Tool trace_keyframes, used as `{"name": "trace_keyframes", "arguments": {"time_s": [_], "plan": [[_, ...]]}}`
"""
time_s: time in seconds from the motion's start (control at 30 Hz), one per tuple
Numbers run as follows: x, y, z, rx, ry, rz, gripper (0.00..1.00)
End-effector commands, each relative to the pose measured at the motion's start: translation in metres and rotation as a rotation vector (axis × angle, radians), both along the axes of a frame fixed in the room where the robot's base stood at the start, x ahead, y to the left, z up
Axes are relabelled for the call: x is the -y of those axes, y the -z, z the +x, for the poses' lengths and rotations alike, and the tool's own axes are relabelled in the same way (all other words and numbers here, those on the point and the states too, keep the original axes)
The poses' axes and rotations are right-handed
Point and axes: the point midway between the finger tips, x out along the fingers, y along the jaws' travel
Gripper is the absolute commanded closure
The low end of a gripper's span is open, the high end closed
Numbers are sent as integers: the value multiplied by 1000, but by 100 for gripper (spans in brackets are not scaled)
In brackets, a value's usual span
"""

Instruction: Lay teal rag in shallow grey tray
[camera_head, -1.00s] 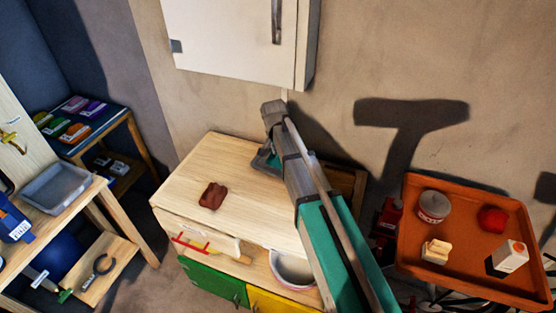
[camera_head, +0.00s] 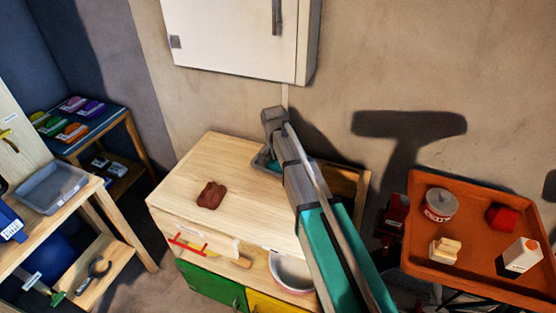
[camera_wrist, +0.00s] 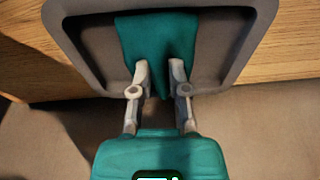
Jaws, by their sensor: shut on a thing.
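The teal rag (camera_wrist: 158,40) lies over a dark grey tray (camera_wrist: 255,35) in the wrist view, spread across its inside. My gripper (camera_wrist: 160,70) is shut on the rag's near end, by the tray's near rim. In the head view my gripper is hidden behind my arm. Part of a grey tray (camera_head: 262,160) shows there on the wooden cabinet top, with a bit of teal inside. Another shallow grey tray (camera_head: 50,187), which looks empty, sits on the workbench at the left.
A reddish-brown object (camera_head: 211,195) lies on the cabinet top (camera_head: 190,170), whose left part is mostly clear. An orange tray (camera_head: 470,275) with a can, a red item, a carton and a pale block is at the right. A white wall cabinet (camera_head: 230,40) hangs above.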

Motion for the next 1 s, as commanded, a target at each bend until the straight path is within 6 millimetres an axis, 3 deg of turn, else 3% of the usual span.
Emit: {"name": "trace_keyframes", "arguments": {"time_s": [0.47, 0.5, 0.63, 1.0], "plan": [[1, 4, 0, 0, 1, 0, 100], [1, 3, 0, 0, 1, 0, 71], [1, 3, 0, 0, 1, 0, 47], [1, 3, 0, 0, 2, 0, 44]]}}
